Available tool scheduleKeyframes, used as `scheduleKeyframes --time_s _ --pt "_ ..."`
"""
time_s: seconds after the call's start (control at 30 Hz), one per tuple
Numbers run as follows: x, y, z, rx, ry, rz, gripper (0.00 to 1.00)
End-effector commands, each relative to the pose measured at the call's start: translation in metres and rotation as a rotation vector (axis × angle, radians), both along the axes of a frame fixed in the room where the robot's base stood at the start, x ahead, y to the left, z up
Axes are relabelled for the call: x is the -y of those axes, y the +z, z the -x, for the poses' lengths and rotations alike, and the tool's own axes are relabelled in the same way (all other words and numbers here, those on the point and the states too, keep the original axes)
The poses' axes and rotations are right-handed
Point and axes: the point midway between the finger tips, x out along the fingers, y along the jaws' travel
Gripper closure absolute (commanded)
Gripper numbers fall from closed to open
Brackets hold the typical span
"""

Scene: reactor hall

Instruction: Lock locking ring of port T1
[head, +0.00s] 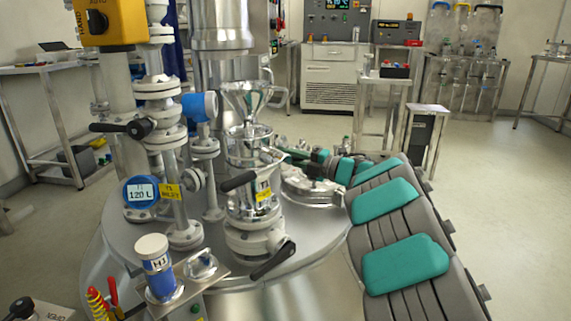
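Port T1 is most likely the metal port assembly (250,212) with a small yellow tag (264,196), standing upright on the round vessel lid; the tag's text is too small to read surely. A black handle (238,181) sticks out to the left at mid-height, seemingly on the locking ring; whether the ring is locked cannot be told. My gripper (279,153) is at the end of my grey and teal arm, just right of the port's upper part. Its fingers are small and partly hidden, so contact and opening are unclear.
A flanged pipe column (178,150) with a black lever (121,128) and a blue gauge (141,192) stands left of the port. A blue-and-white container (156,268) stands in front. Open floor lies to the right.

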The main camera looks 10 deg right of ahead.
Motion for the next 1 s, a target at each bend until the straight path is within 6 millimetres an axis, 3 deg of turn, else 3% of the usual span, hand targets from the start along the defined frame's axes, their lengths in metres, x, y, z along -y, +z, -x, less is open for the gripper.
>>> scheduleKeyframes --time_s 0.6,1.0 --pt "0.001 -0.005 0.033 -0.002 -0.322 0.0 1.0" --pt "-0.001 -0.003 0.043 -0.002 -0.425 0.0 1.0"
